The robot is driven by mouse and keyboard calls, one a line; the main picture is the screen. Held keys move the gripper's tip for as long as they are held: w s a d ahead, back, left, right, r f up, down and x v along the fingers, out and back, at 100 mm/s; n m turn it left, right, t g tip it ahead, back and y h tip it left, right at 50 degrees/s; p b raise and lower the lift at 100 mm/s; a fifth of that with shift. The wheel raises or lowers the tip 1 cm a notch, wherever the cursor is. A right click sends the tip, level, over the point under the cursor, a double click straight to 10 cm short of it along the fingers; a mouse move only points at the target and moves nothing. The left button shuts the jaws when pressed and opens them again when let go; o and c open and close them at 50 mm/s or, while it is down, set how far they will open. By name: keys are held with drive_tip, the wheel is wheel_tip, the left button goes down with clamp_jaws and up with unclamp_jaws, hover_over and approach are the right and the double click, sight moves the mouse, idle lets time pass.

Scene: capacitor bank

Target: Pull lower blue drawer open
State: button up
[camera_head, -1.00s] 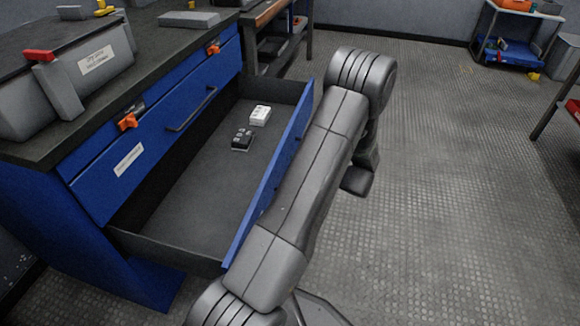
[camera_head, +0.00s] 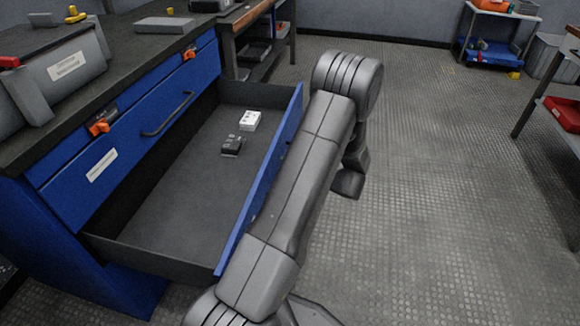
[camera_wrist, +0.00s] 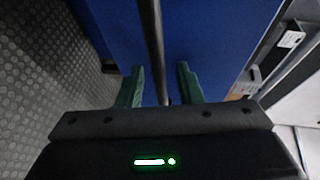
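The lower blue drawer (camera_head: 262,187) stands pulled well out of the workbench, its dark inside showing. Its handle is hidden behind my arm in the head view. In the wrist view, a dark handle bar (camera_wrist: 153,45) runs in front of a blue drawer face (camera_wrist: 220,35). My gripper (camera_wrist: 162,85) has its two green fingers on either side of this bar. Gaps show between the bar and both fingers, so the gripper is open around it. My gripper is hidden in the head view.
A white box (camera_head: 250,120) and a black box (camera_head: 232,146) lie in the drawer. The upper blue drawer (camera_head: 130,145) above is closed, with orange latches (camera_head: 99,127). The floor (camera_head: 430,190) to the right is clear. A cart (camera_head: 497,38) stands far back.

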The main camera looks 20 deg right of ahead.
drive_tip(key=p+v, duration=0.4)
drive_tip(key=v, duration=0.9)
drive_tip(key=shift+s+d, duration=0.25)
drive_tip(key=shift+s, duration=0.1)
drive_tip(key=shift+r, duration=0.1)
drive_tip(key=b+x, duration=0.4)
drive_tip(key=x, duration=1)
drive_tip(key=shift+a, duration=0.15)
